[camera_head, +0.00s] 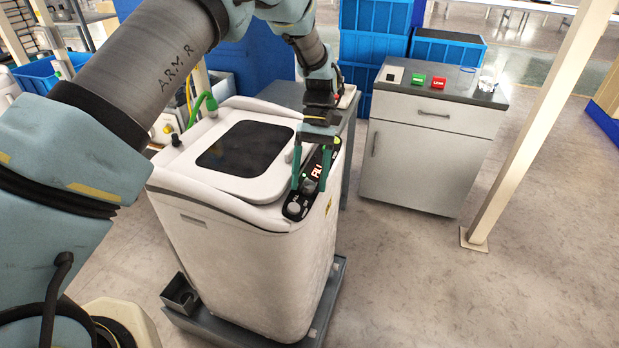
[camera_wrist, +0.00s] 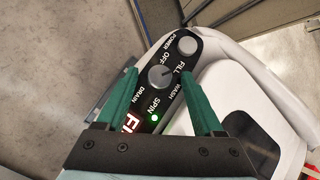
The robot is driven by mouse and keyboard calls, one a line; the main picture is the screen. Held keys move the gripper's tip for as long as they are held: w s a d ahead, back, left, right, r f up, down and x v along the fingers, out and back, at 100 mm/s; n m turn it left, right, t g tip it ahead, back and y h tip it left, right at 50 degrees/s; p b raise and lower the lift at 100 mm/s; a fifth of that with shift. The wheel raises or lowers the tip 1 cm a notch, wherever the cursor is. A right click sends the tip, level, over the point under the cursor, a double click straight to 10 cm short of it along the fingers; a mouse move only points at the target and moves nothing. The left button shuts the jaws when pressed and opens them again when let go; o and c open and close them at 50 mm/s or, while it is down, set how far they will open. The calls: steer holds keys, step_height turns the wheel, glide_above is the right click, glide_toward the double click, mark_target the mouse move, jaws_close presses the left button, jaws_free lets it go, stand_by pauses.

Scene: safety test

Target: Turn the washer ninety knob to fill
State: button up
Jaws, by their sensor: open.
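The white washer (camera_head: 250,245) stands left of centre in the head view, with a black control panel (camera_wrist: 182,62) along its top edge. In the wrist view the round grey knob (camera_wrist: 161,77) sits among the labels OFF, FILL, WASH, SPIN and DRAIN. Its exact pointer direction is hard to tell. A green light (camera_wrist: 155,117) glows near SPIN, and red display letters beginning "FI" are partly covered by my gripper. My gripper (camera_wrist: 160,73) is open, its green fingers on either side of the knob; contact cannot be told. In the head view my gripper (camera_head: 309,188) reaches down over the panel.
A grey power button (camera_wrist: 188,46) lies just beyond the knob. A white cabinet (camera_head: 425,160) with green and red blocks stands to the right, and blue crates (camera_head: 375,50) are behind. A slanted post (camera_head: 535,130) rises at the right. The floor in front is clear.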

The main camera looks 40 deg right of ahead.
steer(key=b+v, duration=0.3)
steer(key=v, duration=0.7)
steer(key=shift+w+d+r, duration=0.2)
steer(key=shift+r, duration=0.1)
